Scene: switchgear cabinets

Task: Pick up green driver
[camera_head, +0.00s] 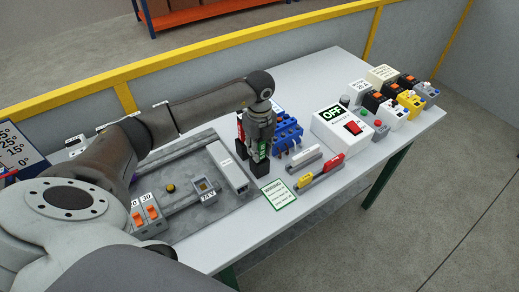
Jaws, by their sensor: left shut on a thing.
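My left gripper (259,152) points down over the middle of the table and is shut on the green driver (264,148). Only a small green and dark part of the driver shows between and beside the fingers; the rest is hidden. I cannot tell whether the driver's lower end still touches its holder. A red tool (240,128) stands just left of the gripper, partly covered by it. My right gripper is not in view.
A blue rack (287,135) stands right behind the gripper. A grey box (229,172), a green-edged warning card (281,194), and red and yellow parts (320,172) lie close by. A white OFF box (341,128) and several switches stand at right. The table's front right is clear.

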